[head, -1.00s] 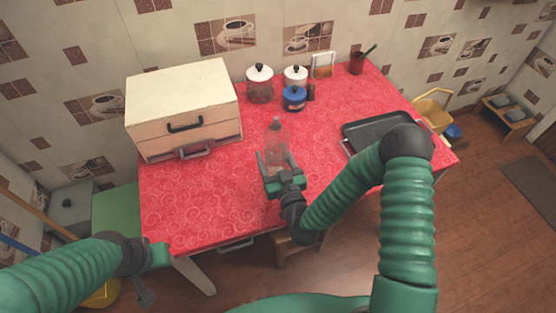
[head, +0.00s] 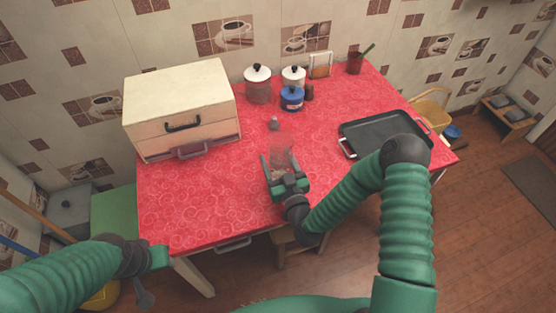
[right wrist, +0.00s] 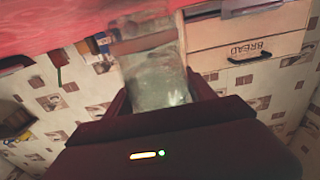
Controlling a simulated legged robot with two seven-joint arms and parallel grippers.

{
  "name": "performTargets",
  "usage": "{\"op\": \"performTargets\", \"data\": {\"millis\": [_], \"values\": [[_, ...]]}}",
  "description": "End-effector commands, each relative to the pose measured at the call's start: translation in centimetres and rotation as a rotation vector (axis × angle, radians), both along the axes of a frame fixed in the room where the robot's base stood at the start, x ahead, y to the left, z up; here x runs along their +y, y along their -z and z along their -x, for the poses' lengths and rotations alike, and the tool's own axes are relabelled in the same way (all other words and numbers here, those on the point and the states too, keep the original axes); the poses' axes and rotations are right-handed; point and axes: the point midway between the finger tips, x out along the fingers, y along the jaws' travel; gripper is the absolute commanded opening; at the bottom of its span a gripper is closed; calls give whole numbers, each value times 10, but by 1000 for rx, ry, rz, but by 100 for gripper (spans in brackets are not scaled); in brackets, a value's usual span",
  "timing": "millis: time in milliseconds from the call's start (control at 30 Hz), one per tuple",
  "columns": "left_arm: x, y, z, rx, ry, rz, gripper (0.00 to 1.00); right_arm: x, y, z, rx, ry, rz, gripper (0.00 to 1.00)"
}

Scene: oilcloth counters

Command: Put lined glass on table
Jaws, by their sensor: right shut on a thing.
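A clear glass (head: 281,152) is between the fingers of my right gripper (head: 284,170), over the front middle of the red table (head: 190,205). My right gripper is shut on it. In the right wrist view the see-through glass (right wrist: 155,80) fills the space between the dark fingers; its lines are hard to make out. I cannot tell whether its base touches the table. My left gripper (head: 150,262) is low at the left, by the table's front left corner, with nothing visible in it; its fingers do not show clearly.
A small grey-topped item (head: 274,123) stands just behind the glass. A bread box (head: 180,105) fills the back left. Jars (head: 258,88) and a blue pot (head: 291,98) stand at the back. A dark tray (head: 385,132) lies right. The front left tabletop is clear.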

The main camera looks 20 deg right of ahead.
Motion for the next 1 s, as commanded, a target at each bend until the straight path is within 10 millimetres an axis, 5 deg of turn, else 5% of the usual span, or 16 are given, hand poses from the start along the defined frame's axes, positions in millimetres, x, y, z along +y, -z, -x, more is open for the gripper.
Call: {"op": "performTargets", "data": {"millis": [33,133,167,300,567,733,1000], "values": [[0,5,0,0,0,0,36,1,15,3,26,-4,1,12],[0,4,0,0,0,0,36,0,16,4,31,-3,2,12],[0,5,0,0,0,0,36,0,18,4,35,-2,3,67],[0,5,0,0,0,0,36,0,19,4,37,-2,3,85],[0,6,0,0,0,0,36,0,20,3,39,-1,3,85],[0,-10,0,0,0,0,36,-1,1,5,38,0,2,85],[0,-1,0,0,0,0,36,-2,4,78,30,-4,3,85]]}}
